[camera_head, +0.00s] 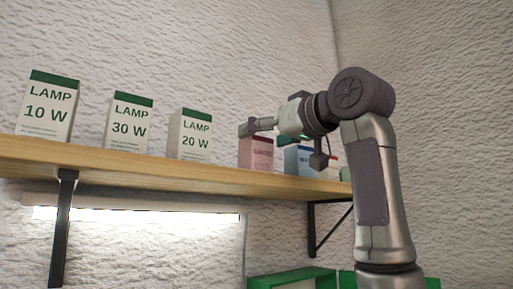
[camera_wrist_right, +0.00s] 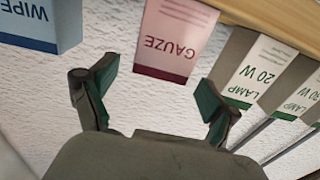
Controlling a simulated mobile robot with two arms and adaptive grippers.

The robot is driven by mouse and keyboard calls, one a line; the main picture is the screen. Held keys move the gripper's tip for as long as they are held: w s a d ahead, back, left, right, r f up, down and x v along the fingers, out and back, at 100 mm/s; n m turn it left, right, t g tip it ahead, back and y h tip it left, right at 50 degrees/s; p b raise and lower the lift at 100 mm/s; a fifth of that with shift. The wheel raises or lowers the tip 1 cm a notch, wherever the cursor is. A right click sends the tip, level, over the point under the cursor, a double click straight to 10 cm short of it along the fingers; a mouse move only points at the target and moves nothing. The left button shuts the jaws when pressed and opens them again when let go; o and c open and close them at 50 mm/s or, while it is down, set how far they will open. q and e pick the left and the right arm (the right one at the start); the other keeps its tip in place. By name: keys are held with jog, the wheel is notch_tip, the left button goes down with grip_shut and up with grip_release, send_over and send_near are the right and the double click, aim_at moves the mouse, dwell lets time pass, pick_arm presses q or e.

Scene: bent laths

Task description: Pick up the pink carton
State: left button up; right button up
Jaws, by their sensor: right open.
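The pink carton (camera_head: 257,154) stands on the wooden shelf, to the right of the 20 W lamp carton in the head view. In the right wrist view the pink carton (camera_wrist_right: 174,40) reads GAUZE and appears upside down, ahead of the gap between my fingers. My right gripper (camera_wrist_right: 154,98) is open and empty, with its fingertips apart on either side of the carton's line. In the head view my right gripper (camera_head: 250,127) is near the carton's top and partly covers it. My left gripper does not show.
Lamp cartons marked 10 W (camera_head: 47,107), 30 W (camera_head: 129,123) and 20 W (camera_head: 190,136) stand left on the shelf (camera_head: 100,160). A blue and white WIPE carton (camera_wrist_right: 40,22) is close beside the pink one. A lit tube (camera_head: 140,215) and green boxes (camera_head: 292,280) are below.

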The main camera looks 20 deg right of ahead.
aim_at(256, 139)
jog(key=x, duration=0.3)
jog(key=shift+w+f+p, duration=0.1)
jog(key=shift+w+p, duration=0.15)
jog(key=shift+p, duration=0.15)
jog(key=shift+s, duration=0.2)
jog(key=shift+c, duration=2)
jog(key=c, duration=0.8)
jog(key=shift+c, duration=0.2)
